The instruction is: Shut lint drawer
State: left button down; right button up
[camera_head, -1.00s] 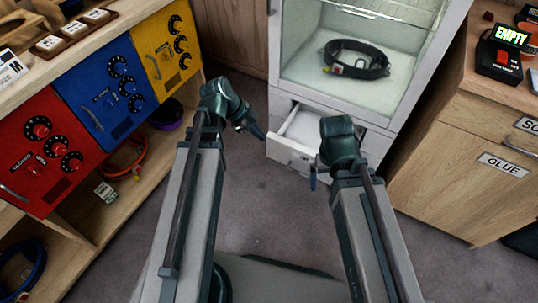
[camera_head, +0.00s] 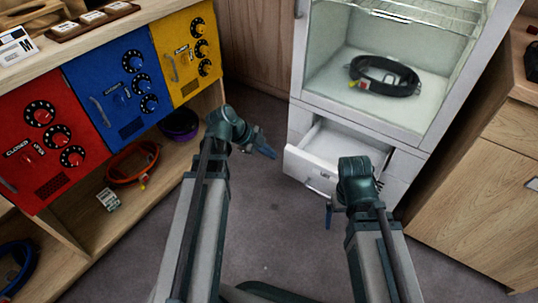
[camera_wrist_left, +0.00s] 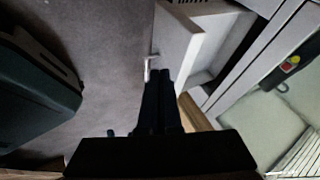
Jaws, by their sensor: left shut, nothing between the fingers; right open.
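The lint drawer (camera_head: 303,166) is a white drawer at the bottom of the white cabinet with a glass-fronted chamber. It stands pulled out, with a small label and a handle on its front. My left gripper (camera_head: 270,154) is shut and empty, just left of the drawer front. In the left wrist view its shut fingers (camera_wrist_left: 160,78) point toward the drawer front (camera_wrist_left: 178,42) and its handle; whether they touch is unclear. My right gripper (camera_head: 328,217) is open and hangs below and in front of the drawer. My right wrist hides part of the drawer's right side.
A black collar-like strap (camera_head: 385,77) lies in the chamber above. Red, blue and yellow panels (camera_head: 120,90) with dials line the left bench, with coiled gear on the shelf below. A wooden cabinet (camera_head: 480,190) stands at right. The floor (camera_head: 265,220) between is clear.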

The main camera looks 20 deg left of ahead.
aim_at(295, 159)
pick_arm(q)
jog(key=shift+w+d+f+b, duration=0.7)
jog(key=shift+w+f, duration=0.2)
jog(key=shift+w, duration=0.15)
jog(key=shift+w+d+f+b, duration=0.7)
jog(key=shift+w+f, duration=0.15)
jog(key=shift+w, duration=0.15)
jog(key=shift+w+d+f+b, duration=0.7)
jog(key=shift+w+f, duration=0.2)
jog(key=shift+w, duration=0.15)
jog(key=w+d, duration=0.2)
jog(key=w, duration=0.7)
jog(key=w+d, duration=0.3)
jog(key=w, duration=0.6)
jog(key=shift+w, duration=0.4)
jog(key=shift+s, duration=0.15)
